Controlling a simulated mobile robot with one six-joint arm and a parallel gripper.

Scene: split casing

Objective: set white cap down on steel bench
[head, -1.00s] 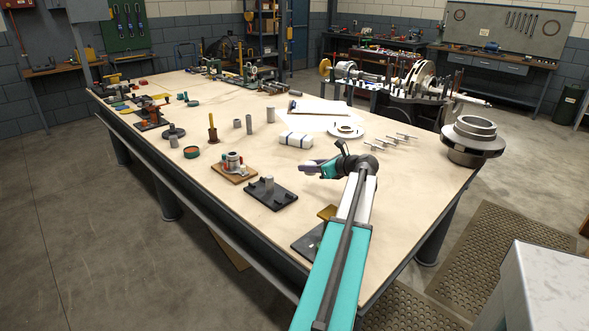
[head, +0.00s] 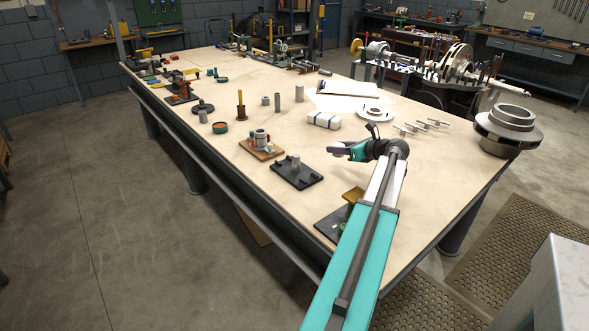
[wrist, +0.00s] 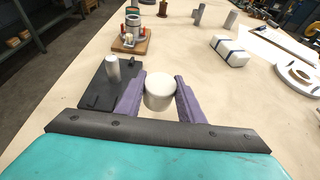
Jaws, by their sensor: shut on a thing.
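The white cap (wrist: 160,95) is a short, pale round piece between the two purple fingers of my gripper (wrist: 160,100) in the wrist view. My gripper is shut on it, with a finger on each side. In the head view my gripper (head: 338,151) is over the bench, right of a black plate; the cap is not clear there. The steel bench (head: 405,200) has a broad pale top and dark legs. The gap between cap and bench top is hard to judge.
A black plate with a grey post (wrist: 97,90) lies just left of the gripper. Behind it is a wooden board (head: 261,151) with a metal part. A white block with dark bands (head: 324,120) and a white ring (head: 373,114) lie farther back. Bare top lies right of the gripper.

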